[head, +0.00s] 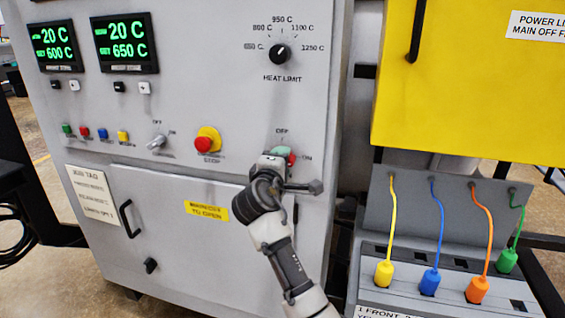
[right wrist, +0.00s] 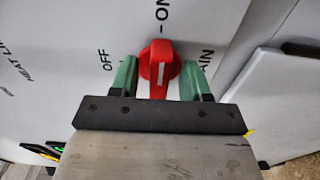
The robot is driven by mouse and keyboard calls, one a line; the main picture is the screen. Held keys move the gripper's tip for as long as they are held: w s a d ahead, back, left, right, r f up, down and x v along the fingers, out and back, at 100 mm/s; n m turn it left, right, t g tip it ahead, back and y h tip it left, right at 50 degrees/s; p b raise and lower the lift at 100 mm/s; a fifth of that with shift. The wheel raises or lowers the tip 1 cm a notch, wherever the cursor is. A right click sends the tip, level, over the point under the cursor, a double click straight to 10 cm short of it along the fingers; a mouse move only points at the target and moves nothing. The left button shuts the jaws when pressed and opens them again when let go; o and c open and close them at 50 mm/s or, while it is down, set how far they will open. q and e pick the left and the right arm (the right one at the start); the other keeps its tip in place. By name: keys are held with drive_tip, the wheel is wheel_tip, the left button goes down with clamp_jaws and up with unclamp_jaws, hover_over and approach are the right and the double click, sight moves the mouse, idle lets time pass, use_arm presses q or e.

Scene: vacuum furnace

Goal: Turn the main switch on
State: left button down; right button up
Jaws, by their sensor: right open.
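The main switch is a red rotary knob (right wrist: 160,66) with a white line on its face. In the right wrist view the line runs up and down, in line with the ON mark at the top; OFF is to the left. My right gripper (right wrist: 160,80) is open, its green fingers on either side of the knob; I cannot tell whether they touch it. In the head view the right gripper (head: 285,155) is at the panel below the OFF label and hides most of the knob. My left gripper is not in view.
A red emergency stop button (head: 207,140) on a yellow base and a heat limit dial (head: 280,54) are on the same grey panel. A yellow box (head: 470,85) and a socket bank with coloured plugs (head: 430,282) stand to the right.

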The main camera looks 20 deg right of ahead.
drive_tip(key=b+v, duration=0.1)
drive_tip(key=v, duration=0.8)
drive_tip(key=shift+s+a, duration=0.25)
drive_tip(key=shift+s, duration=0.05)
drive_tip(key=shift+f, duration=0.1)
